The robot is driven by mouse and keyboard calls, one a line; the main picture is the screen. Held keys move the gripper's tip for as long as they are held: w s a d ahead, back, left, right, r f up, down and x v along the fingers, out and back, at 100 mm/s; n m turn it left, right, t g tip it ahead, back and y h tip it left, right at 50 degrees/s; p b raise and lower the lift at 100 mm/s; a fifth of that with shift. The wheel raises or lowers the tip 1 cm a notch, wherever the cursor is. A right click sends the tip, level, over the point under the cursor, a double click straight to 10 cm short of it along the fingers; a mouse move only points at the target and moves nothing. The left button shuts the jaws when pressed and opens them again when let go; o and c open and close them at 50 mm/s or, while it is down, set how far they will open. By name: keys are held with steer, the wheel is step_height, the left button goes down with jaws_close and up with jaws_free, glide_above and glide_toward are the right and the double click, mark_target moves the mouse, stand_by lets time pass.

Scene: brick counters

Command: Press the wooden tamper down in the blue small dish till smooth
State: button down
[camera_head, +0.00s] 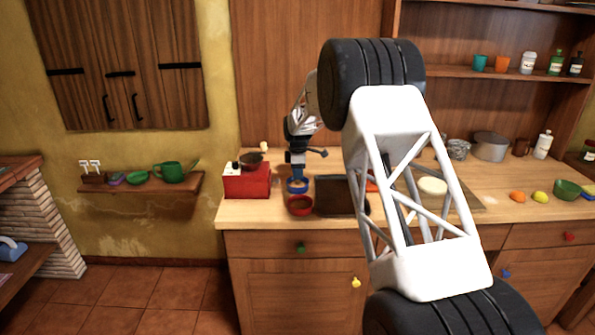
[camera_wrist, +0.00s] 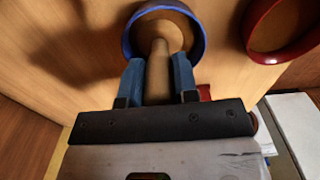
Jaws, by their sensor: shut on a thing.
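The blue small dish (camera_head: 297,186) stands on the wooden counter, left of the dark tray. In the wrist view the blue dish (camera_wrist: 203,40) shows its blue rim and brown inside. My gripper (camera_wrist: 158,68) is shut on the wooden tamper (camera_wrist: 158,72), a plain round stick between the two blue fingers. The tamper's far end reaches into the dish's outline; whether it touches the contents I cannot tell. In the head view my gripper (camera_head: 297,174) is directly above the dish, and the tamper is too small or hidden to make out.
A red bowl (camera_head: 300,206) stands close in front of the dish and shows in the wrist view (camera_wrist: 285,28). A red box (camera_head: 247,182) is to the left. A dark tray (camera_head: 342,196) lies just right. My arm hides part of the counter.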

steer(key=shift+r, duration=1.05)
steer(key=shift+f, duration=0.2)
steer(key=shift+f, duration=0.85)
steer(key=shift+r, duration=0.15)
steer(key=shift+r, duration=0.9)
steer(key=shift+r, duration=0.15)
steer(key=shift+r, duration=1.65)
